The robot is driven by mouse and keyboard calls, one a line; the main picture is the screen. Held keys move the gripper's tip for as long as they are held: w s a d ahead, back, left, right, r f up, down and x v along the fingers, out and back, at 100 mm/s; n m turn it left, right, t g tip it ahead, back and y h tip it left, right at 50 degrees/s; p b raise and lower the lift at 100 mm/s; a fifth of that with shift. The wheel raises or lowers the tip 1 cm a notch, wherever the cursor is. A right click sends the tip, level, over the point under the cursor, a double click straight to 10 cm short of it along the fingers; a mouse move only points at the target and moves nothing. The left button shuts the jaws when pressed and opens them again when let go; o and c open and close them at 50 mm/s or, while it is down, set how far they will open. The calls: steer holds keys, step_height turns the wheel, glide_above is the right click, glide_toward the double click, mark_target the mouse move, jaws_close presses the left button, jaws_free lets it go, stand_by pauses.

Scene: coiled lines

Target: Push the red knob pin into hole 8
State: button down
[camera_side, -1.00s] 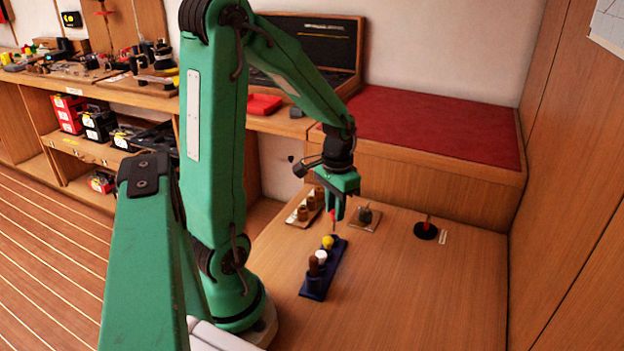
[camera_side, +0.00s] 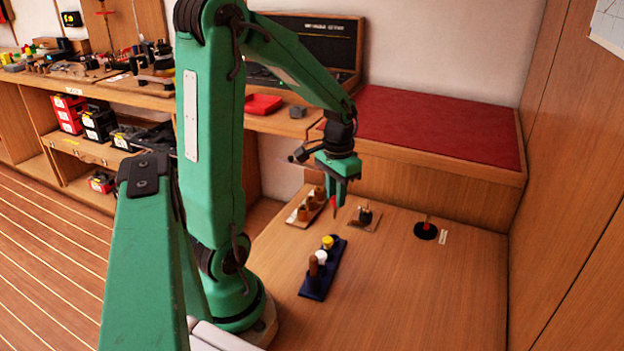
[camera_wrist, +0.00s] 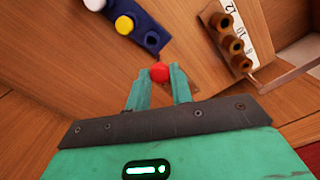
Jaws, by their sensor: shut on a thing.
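My gripper (camera_side: 337,190) is shut on the red knob pin (camera_side: 334,203) and holds it above the table, clear of the blue rack. In the wrist view the red knob (camera_wrist: 160,72) sits between my two green fingertips (camera_wrist: 158,84); the pin's lower part is hidden. A numbered board (camera_wrist: 243,68) lies at the upper right of the wrist view, with brown hollow posts (camera_wrist: 232,44) beside a white label strip. The numbers 12 and 10 show there; I cannot read an 8. The board also shows in the side view (camera_side: 293,221), left of my gripper.
The blue rack (camera_side: 333,262) holds yellow, white and brown pins and has an empty socket (camera_wrist: 152,38) at one end. A small wooden board (camera_side: 372,226) with a dark object stands right of my gripper. A black round base (camera_side: 426,233) stands farther right. The front right of the table is clear.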

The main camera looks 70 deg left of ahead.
steer(key=w+a+r+n, duration=0.1)
steer(key=a, duration=0.8)
steer(key=w+a+r+n, duration=0.1)
steer(key=a+r+n, duration=0.1)
steer(key=a, duration=0.7)
steer(key=shift+w, duration=0.3)
steer(key=shift+f, duration=2.85)
steer(key=shift+f, duration=2)
steer(key=c, duration=0.8)
jaws_free()
steer(key=shift+c, duration=0.2)
